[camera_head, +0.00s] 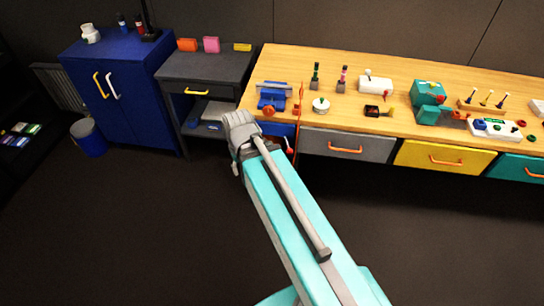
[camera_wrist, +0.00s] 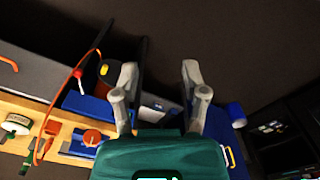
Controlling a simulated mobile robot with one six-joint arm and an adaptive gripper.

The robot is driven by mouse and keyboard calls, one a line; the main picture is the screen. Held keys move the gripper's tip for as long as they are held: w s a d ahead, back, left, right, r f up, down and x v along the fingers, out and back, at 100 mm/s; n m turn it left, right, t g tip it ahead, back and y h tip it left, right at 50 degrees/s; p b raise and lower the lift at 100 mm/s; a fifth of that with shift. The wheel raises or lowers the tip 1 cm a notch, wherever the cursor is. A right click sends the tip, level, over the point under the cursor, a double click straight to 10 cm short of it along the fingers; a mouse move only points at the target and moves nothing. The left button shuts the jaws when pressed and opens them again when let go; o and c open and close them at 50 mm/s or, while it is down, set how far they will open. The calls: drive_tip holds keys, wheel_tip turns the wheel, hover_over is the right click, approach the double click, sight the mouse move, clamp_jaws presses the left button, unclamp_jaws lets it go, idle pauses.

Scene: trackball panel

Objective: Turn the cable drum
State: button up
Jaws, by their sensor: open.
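A dark round thing with an orange-brown face and a yellow knob (camera_wrist: 106,76) looks like the cable drum. It shows in the wrist view at the bench front, beside the blue drawer, just left of my left finger. An orange cable (camera_wrist: 78,72) curves close to it. My gripper (camera_wrist: 159,76) is open, with nothing between its two grey fingers. The drum is to the side of the fingers; I cannot tell the exact gap. In the head view my arm's wrist mostly hides the drum, and my fingers are hidden; the orange cable (camera_head: 300,110) hangs over the bench edge.
The wooden bench (camera_head: 390,67) carries a blue vise (camera_head: 272,96), a white-and-green round piece (camera_head: 320,105) and several other devices. A grey drawer (camera_head: 350,145) is under it. A dark side table (camera_head: 215,66) and blue cabinet (camera_head: 115,60) stand left. The floor in front is clear.

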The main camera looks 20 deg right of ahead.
drive_tip(key=shift+d, duration=0.1)
drive_tip(key=shift+o, duration=0.6)
drive_tip(key=w+d+f+t+h+b, duration=0.3)
drive_tip(key=f+b, duration=0.7)
drive_tip(key=b, duration=0.5)
drive_tip(key=w+d+f+t+h+b, duration=0.3)
drive_tip(key=w+d+f+b, duration=0.3)
drive_tip(key=b, duration=0.9)
drive_tip(key=w+d+f+t+h+b, duration=0.3)
drive_tip(key=w+f+b, duration=0.5)
drive_tip(key=f+b, duration=0.7)
drive_tip(key=d+h, duration=0.1)
drive_tip(key=h, duration=0.1)
drive_tip(key=shift+w+d+m+h, duration=0.2)
drive_tip(key=shift+m+h, duration=0.1)
drive_tip(key=shift+f, duration=0.1)
drive_tip(key=b+x, duration=0.3)
drive_tip(key=x, duration=1)
drive_tip(key=shift+w+d, duration=0.3)
drive_tip(key=shift+w, duration=0.1)
